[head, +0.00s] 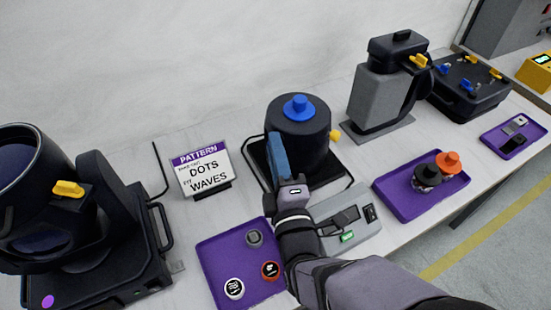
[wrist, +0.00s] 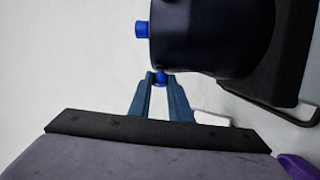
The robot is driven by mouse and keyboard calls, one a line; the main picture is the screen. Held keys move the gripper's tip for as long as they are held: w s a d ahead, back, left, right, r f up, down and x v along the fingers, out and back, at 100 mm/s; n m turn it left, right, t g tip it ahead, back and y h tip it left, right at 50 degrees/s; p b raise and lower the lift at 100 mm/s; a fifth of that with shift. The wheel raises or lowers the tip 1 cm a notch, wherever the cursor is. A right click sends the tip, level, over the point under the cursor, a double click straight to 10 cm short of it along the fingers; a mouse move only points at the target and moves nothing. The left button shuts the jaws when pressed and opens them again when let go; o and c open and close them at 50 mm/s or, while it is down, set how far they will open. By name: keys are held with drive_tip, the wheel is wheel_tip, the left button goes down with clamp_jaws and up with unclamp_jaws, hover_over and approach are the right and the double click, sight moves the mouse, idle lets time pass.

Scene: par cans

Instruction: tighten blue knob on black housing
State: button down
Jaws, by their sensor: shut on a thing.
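The black housing (head: 305,130) is an upright dark cylinder on a black base at the middle of the head view. It fills the upper right of the wrist view (wrist: 208,38). A large blue knob (head: 299,105) sits on its top and also shows in the wrist view (wrist: 142,29). A smaller blue knob (wrist: 161,78) sits on the housing's side, between my fingertips. My gripper (head: 275,142) has blue fingers and is shut on this side knob. The fingers hide the side knob in the head view.
A yellow knob (head: 335,135) sticks out of the housing's right side. A sign (head: 203,172) stands to the left. A purple tray (head: 215,260) and a grey control box (head: 352,212) lie in front, near my arm. A grey machine (head: 375,98) stands to the right.

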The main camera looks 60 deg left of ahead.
drive_tip(key=m+t+y+b, duration=0.1)
drive_tip(key=b, duration=0.3)
drive_tip(key=f+m+t+y+b, duration=0.1)
drive_tip(key=m+b, duration=0.1)
drive_tip(key=b, duration=0.3)
drive_tip(key=shift+a+r+m+b, duration=0.1)
drive_tip(key=shift+r+m+b, duration=0.05)
drive_tip(key=shift+m+b, duration=0.25)
drive_tip(key=c, duration=1.6)
unclamp_jaws()
